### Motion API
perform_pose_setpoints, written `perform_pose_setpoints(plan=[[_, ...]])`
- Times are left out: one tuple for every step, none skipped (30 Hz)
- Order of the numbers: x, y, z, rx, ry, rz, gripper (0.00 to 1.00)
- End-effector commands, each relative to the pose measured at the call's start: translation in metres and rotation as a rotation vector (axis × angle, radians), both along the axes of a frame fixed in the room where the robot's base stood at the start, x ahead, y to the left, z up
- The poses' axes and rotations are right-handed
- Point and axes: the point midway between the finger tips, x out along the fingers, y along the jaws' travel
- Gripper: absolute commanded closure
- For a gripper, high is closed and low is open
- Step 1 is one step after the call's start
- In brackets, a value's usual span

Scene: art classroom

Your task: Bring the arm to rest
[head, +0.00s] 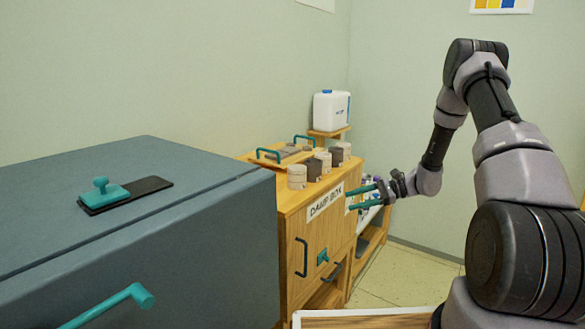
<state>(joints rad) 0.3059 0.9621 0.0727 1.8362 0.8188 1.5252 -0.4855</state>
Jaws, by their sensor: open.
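My gripper (365,196) is in the head view, right of centre, at the end of my raised and bent arm. Its two teal fingers point left and stand apart, with nothing seen between them. In the picture the fingers lie just right of the "DAMP BOX" label on the wooden cabinet (290,228). I cannot tell whether they touch the cabinet.
A grey-blue chest (200,250) with a teal handle fills the left front. Several small pots (297,176) stand on the cabinet top. A white jug (331,110) stands behind. A wooden tray edge (365,314) is at the bottom. Open floor (410,275) shows beyond.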

Motion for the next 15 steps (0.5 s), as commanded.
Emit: perform_pose_setpoints(plan=[[-0.005, 0.003, 0.028, -0.047, -0.038, 0.041, 0.44], [-0.010, 0.005, 0.040, -0.076, -0.053, 0.064, 0.44], [-0.016, 0.006, 0.057, -0.113, -0.079, 0.094, 0.44], [-0.021, 0.008, 0.069, -0.141, -0.095, 0.114, 0.44], [-0.026, 0.009, 0.081, -0.169, -0.113, 0.135, 0.44], [-0.034, 0.010, 0.096, -0.209, -0.138, 0.160, 0.44], [-0.039, 0.010, 0.108, -0.237, -0.156, 0.178, 0.44], [-0.045, 0.011, 0.118, -0.268, -0.175, 0.197, 0.44], [-0.054, 0.012, 0.133, -0.306, -0.201, 0.218, 0.44], [-0.060, 0.012, 0.143, -0.336, -0.221, 0.234, 0.44], [-0.067, 0.012, 0.153, -0.366, -0.242, 0.249, 0.44], [-0.076, 0.012, 0.166, -0.407, -0.268, 0.268, 0.44], [-0.083, 0.012, 0.176, -0.436, -0.290, 0.281, 0.44], [-0.090, 0.011, 0.185, -0.468, -0.310, 0.294, 0.44], [-0.100, 0.010, 0.197, -0.507, -0.338, 0.309, 0.44]])
